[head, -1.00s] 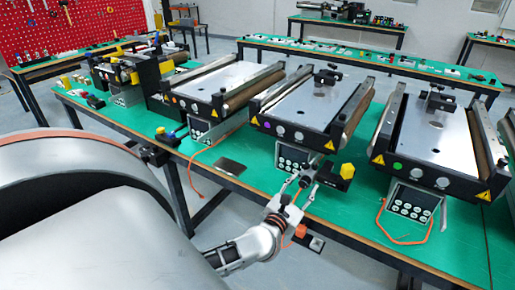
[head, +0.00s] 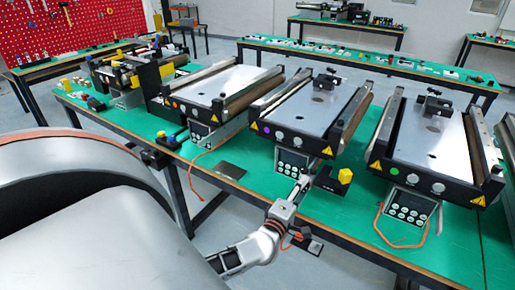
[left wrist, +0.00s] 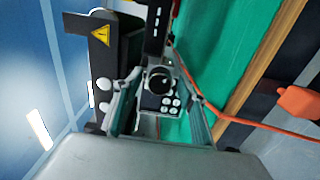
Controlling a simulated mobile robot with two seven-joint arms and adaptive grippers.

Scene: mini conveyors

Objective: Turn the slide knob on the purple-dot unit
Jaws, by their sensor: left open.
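The purple-dot unit is the middle mini conveyor (head: 309,104), with a purple dot (head: 267,129) on its front face. Its grey control panel (head: 292,162) hangs below that face and carries several round buttons. In the left wrist view, a black round knob (left wrist: 159,80) sits on the panel above the white buttons. My left gripper (head: 302,182) is in front of this panel in the head view. In the left wrist view, its open fingers (left wrist: 157,84) lie on either side of the knob; contact cannot be told. My right gripper is not in view.
A yellow-topped black block (head: 345,176) stands close right of my left gripper. The green-dot conveyor (head: 432,140) is to the right, the orange-dot conveyor (head: 222,84) to the left. Orange cables (head: 378,226) lie on the green table. A dark plate (head: 231,170) lies near its front edge.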

